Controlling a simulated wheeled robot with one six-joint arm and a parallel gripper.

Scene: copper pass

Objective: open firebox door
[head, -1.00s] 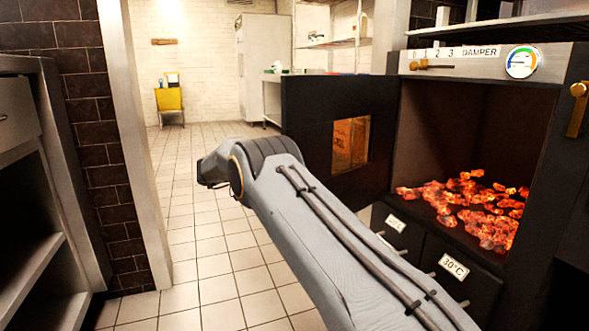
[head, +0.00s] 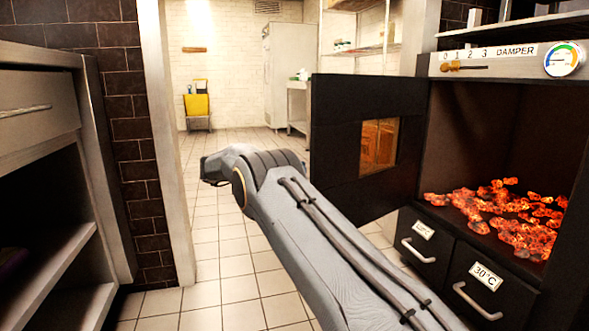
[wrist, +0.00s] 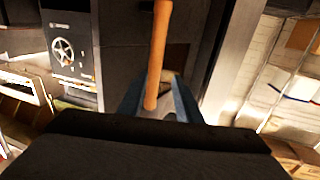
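The firebox door (head: 335,140), a dark panel with a small glowing window, stands swung wide open to the left of the firebox (head: 490,120). Red-hot coals (head: 505,215) show inside the firebox. My arm reaches up toward the left in the head view; my gripper is hidden there. In the wrist view my gripper (wrist: 160,92) has a bluish finger on each side of an orange-brown wooden bar (wrist: 160,45). The bar looks like a handle, with a dark panel behind it. I cannot tell whether the fingers touch it.
Two labelled drawers (head: 480,292) sit below the firebox, and a damper slider (head: 465,67) and gauge (head: 564,58) above it. An open-shelved cabinet (head: 45,150) stands close on the left. Tiled floor (head: 215,260) is clear between. A yellow cart (head: 197,108) stands far back.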

